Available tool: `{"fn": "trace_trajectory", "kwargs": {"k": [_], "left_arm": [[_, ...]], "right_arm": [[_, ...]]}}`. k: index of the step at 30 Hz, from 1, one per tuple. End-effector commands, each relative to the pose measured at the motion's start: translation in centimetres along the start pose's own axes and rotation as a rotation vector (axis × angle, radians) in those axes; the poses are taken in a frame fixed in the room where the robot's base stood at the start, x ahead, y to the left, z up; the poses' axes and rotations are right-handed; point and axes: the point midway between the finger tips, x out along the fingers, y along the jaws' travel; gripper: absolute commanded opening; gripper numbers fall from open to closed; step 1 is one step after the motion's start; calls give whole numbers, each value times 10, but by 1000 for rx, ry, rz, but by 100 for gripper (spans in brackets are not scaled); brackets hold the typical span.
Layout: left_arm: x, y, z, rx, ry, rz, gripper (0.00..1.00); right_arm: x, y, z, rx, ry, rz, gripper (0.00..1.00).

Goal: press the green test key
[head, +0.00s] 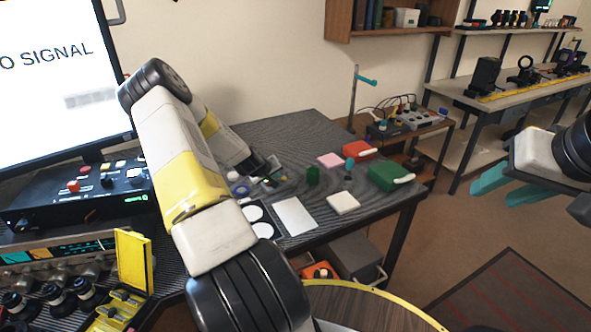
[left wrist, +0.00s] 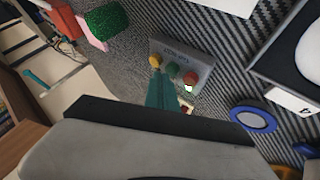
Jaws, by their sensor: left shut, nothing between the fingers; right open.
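A small grey key box (left wrist: 199,57) lies on the striped mat, with a yellow key (left wrist: 155,61), a green key (left wrist: 172,70) and a red key (left wrist: 190,77) in a row. My left gripper's teal fingers (left wrist: 162,90) are shut and empty. In the left wrist view their tips appear just below the yellow and green keys; I cannot tell whether they touch. In the head view my left gripper (head: 270,176) points down at the box, which it mostly hides. My right gripper (head: 496,182) is open and empty, off the table's right side.
A blue ring (left wrist: 254,119) lies near the key box. A monitor (head: 55,75) and black control box (head: 80,198) stand left.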

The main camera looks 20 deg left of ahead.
Motion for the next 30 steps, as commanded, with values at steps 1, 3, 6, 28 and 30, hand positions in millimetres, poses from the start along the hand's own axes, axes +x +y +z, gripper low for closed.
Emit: {"fn": "trace_trajectory", "kwargs": {"k": [1, 3, 6, 28, 30], "left_arm": [[0, 0, 0, 0, 0, 0, 0], [1, -1, 1, 0, 0, 0, 0], [2, -1, 1, 0, 0, 0, 0], [5, -4, 4, 0, -1, 0, 0], [4, -3, 3, 0, 0, 0, 0]], "right_arm": [[0, 0, 0, 0, 0, 0, 43], [0, 0, 0, 0, 0, 0, 43], [0, 0, 0, 0, 0, 0, 43], [0, 0, 0, 0, 0, 0, 43], [0, 0, 0, 0, 0, 0, 43]]}}
